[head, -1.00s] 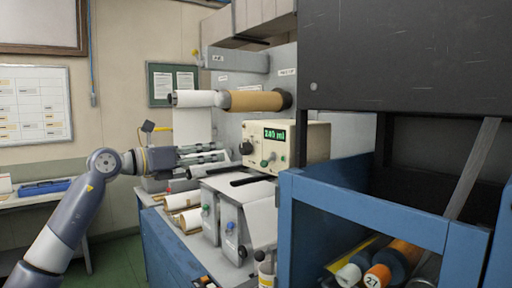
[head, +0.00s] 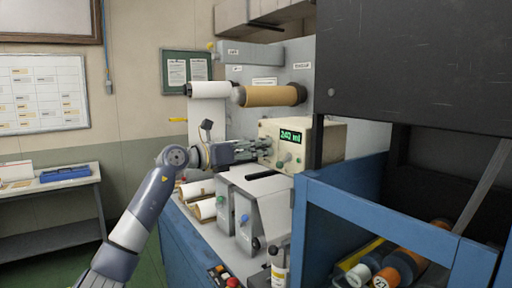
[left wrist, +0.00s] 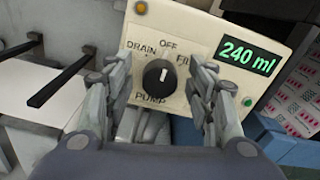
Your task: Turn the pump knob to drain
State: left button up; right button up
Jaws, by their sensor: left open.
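The pump knob (left wrist: 158,80) is a round black dial on a cream pump box (left wrist: 200,30). Its white pointer mark points up, roughly at OFF. DRAIN is printed to its upper left, FILL to its upper right (partly covered by a finger) and PUMP below. My left gripper (left wrist: 161,68) is open, with one finger on each side of the knob; I cannot tell whether either touches it. In the head view the left gripper (head: 262,149) is at the front of the pump box (head: 325,138) and hides the knob. My right gripper is not in view.
A green display (head: 291,137) reads 240 ml. White and brown rolls (head: 272,95) are mounted above the pump box. Grey boxes with coloured knobs (head: 250,210) stand below. A blue frame (head: 375,215) and a dark panel (head: 415,60) close off the right.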

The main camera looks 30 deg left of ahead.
pick_arm(q)
jog(key=shift+c, duration=0.2)
jog(key=c, duration=1)
jog(key=shift+n, duration=0.3)
jog(key=shift+w+a+n+p, duration=0.1)
jog(key=shift+n+p, duration=3.5)
jog(key=shift+n, duration=0.6)
